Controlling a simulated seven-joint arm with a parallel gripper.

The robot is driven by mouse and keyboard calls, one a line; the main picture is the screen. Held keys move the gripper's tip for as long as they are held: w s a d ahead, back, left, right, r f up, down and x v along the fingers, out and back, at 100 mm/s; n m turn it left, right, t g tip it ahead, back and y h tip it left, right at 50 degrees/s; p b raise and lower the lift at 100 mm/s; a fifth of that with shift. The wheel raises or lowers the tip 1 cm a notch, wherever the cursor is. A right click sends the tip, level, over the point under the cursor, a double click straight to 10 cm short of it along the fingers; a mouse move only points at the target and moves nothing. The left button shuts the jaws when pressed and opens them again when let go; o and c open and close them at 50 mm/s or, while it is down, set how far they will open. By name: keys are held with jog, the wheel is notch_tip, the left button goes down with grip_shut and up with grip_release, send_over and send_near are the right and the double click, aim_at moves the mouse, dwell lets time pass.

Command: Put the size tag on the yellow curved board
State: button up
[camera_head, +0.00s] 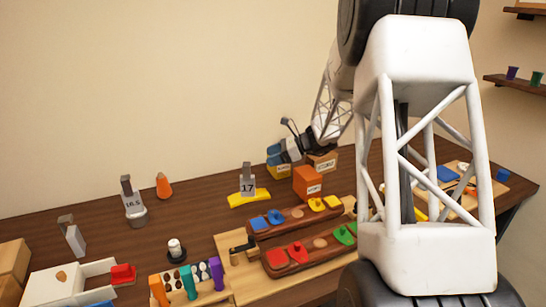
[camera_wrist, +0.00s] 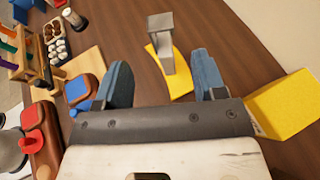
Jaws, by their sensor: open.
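The grey size tag marked 17 (camera_head: 248,184) stands upright at the yellow curved board (camera_head: 236,200) and appears to rest on it. In the wrist view the tag (camera_wrist: 161,28) rises from the middle of the board (camera_wrist: 180,84), which shows on both sides of its foot. The exact contact is hard to see. My gripper (camera_head: 283,150) is to the right of the tag and higher. Its two blue fingers (camera_wrist: 161,80) are wide apart with nothing between them, and the tag lies beyond the fingertips.
An orange box (camera_head: 307,184) and a yellow box (camera_wrist: 288,104) stand to the right of the board. A wooden holder with coloured pieces (camera_head: 290,222) lies in front. A 16.5 tag on a grey stand (camera_head: 134,208) and an orange cone (camera_head: 163,186) stand left.

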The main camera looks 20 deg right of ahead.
jog(key=s+a+r+n+g+h, duration=0.25)
jog(key=s+a+r+n, duration=0.35)
jog(key=s, duration=0.5)
jog(key=s+a+r+n+g+h, duration=0.2)
jog(key=s+a+r+n+h, duration=0.15)
jog(key=s+a, duration=0.6)
jog(key=s+a+n+t+h, duration=0.1)
jog(key=s+n+h, duration=0.5)
jog(key=s+n, duration=0.7)
jog(key=s, duration=1.2)
jog(key=shift+s+a+f+t+h, duration=0.35)
jog(key=shift+s+a+h, duration=0.05)
jog(key=shift+o, duration=0.2)
jog(key=o, duration=0.6)
jog(key=shift+c, duration=0.2)
